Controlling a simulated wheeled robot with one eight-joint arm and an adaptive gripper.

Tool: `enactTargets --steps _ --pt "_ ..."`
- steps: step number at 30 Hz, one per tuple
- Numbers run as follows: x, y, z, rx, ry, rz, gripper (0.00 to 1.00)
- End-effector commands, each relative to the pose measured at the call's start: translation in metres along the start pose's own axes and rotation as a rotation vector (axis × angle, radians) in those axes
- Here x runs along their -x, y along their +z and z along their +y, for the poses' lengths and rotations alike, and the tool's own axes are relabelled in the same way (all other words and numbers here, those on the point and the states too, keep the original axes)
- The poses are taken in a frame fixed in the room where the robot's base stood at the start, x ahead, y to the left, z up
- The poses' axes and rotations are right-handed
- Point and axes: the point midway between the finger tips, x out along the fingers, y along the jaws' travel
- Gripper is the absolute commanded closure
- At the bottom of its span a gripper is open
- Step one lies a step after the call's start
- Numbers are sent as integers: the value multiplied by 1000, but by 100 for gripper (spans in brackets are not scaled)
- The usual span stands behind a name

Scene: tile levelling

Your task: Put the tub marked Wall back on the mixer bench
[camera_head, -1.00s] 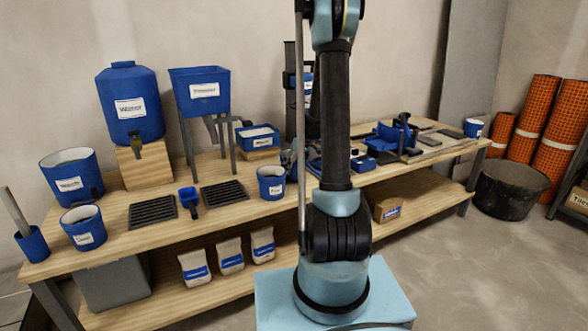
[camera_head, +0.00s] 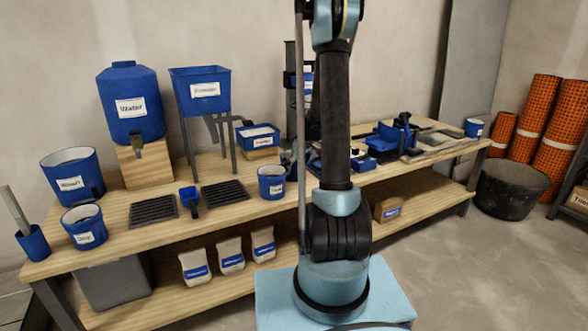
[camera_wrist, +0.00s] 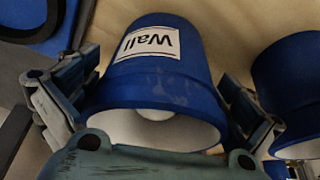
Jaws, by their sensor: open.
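The tub marked Wall (camera_wrist: 155,85) is a blue, tapered tub with a white inside and a white label. In the wrist view it sits between the two fingers of my gripper (camera_wrist: 155,78), its label upside down in the picture and its open mouth towards the camera. My gripper is open, with one finger on each side of the tub; whether either touches it I cannot tell. Pale wood shows behind it. In the head view the mixer bench (camera_head: 130,239) is a long wooden bench with a lower shelf. My gripper is out of that view.
Another blue tub (camera_wrist: 290,85) stands close to the right finger in the wrist view. On the bench are a Water tank (camera_head: 130,88), a hopper (camera_head: 201,92), a front-left tub (camera_head: 83,228), a middle tub (camera_head: 271,184) and dark grates (camera_head: 224,195). A black bucket (camera_head: 511,191) stands on the floor.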

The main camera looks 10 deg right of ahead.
Motion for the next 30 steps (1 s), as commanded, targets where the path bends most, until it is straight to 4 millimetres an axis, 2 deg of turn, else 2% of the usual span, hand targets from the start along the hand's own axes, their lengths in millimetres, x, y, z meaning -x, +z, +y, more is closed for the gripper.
enactTargets --steps 5,24,30 --pt "10 0 0 -1 0 0 0" --pt "100 0 0 -1 0 0 0" --pt "116 0 0 -1 0 0 0"
